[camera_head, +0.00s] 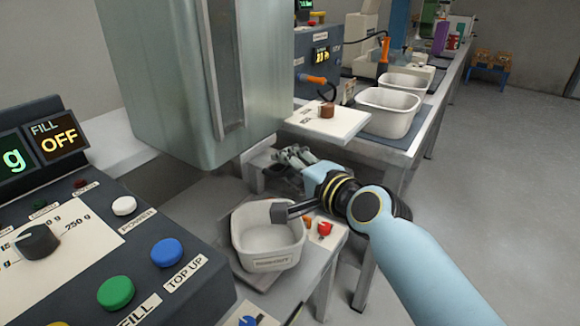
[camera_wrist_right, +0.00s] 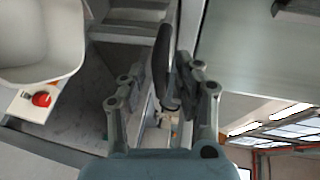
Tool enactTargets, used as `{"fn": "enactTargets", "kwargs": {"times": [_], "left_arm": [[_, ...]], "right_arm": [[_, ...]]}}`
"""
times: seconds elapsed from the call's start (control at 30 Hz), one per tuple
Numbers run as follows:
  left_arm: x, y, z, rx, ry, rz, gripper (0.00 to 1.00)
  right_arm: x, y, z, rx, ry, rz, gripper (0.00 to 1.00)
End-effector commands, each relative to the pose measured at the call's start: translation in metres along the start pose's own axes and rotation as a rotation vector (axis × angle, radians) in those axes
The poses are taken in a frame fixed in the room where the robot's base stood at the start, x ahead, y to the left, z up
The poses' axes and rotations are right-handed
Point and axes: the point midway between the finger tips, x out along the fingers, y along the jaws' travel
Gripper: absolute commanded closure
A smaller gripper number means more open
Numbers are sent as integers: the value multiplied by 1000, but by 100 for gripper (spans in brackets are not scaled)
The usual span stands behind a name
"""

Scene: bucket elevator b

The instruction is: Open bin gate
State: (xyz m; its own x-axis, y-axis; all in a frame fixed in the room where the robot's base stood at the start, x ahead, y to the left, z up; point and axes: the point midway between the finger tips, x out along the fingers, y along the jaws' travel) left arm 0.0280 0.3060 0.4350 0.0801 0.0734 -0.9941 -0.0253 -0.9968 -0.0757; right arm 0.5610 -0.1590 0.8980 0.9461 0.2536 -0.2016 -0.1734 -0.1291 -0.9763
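The big steel bin (camera_head: 185,80) hangs at the upper left of the head view, and its pale wall (camera_wrist_right: 250,50) fills the upper right of the wrist view. My right gripper (camera_head: 290,157) is low by the bin's right lower side. In the wrist view, a dark lever-like part (camera_wrist_right: 165,55), perhaps the gate handle, reaches down between the fingers of my right gripper (camera_wrist_right: 172,75). The fingers are partly drawn together around it; I cannot tell whether both touch it. The gate itself is not clearly visible. My left gripper is out of view.
A white tub (camera_head: 268,240) stands below my right arm, beside a red button (camera_head: 325,229). A control panel (camera_head: 90,240) with a FILL OFF display fills the lower left. A bench with white tubs (camera_head: 388,112) runs to the back. The floor at right is clear.

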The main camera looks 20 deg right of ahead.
Motion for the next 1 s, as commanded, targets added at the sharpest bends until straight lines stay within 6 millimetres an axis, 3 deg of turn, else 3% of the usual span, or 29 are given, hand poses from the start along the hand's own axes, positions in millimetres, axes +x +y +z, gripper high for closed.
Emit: {"fn": "enactTargets", "kwargs": {"times": [0.03,0.23,0.67,1.0], "left_arm": [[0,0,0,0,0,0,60],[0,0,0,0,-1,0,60],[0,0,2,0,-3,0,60],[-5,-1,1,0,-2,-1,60]], "right_arm": [[0,0,0,0,0,0,76],[0,1,0,0,-1,2,100],[-2,5,0,1,-3,9,100],[-44,16,-17,1,-4,13,100]]}}
